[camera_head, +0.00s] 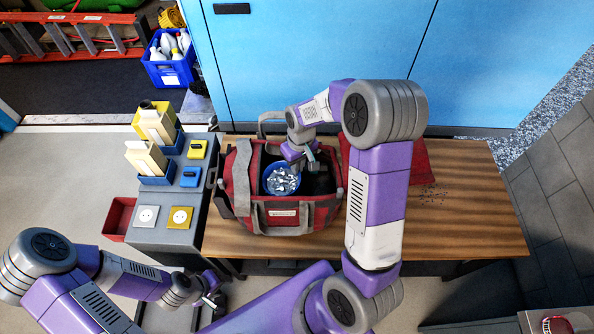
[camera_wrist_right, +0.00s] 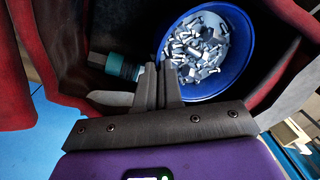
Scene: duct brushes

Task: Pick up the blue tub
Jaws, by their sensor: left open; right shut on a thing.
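The blue tub (camera_head: 281,180) is inside the open red and grey tool bag (camera_head: 290,222) on the wooden table. It is round and holds many small metal pieces, and it also shows in the right wrist view (camera_wrist_right: 243,75). My right gripper (camera_head: 303,160) reaches down into the bag from above. Its fingers (camera_wrist_right: 165,88) are shut on the tub's near rim at its left side in the wrist view. The tub looks roughly upright. My left gripper (camera_head: 213,297) is open and empty, low at the left, away from the bag.
A teal and black tool (camera_wrist_right: 120,66) lies in the bag beside the tub. A red cloth (camera_head: 420,165) lies on the table (camera_head: 460,215) at right, with small dark bits near it. A grey cart (camera_head: 175,205) with blue bins stands at left. The table's right side is mostly free.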

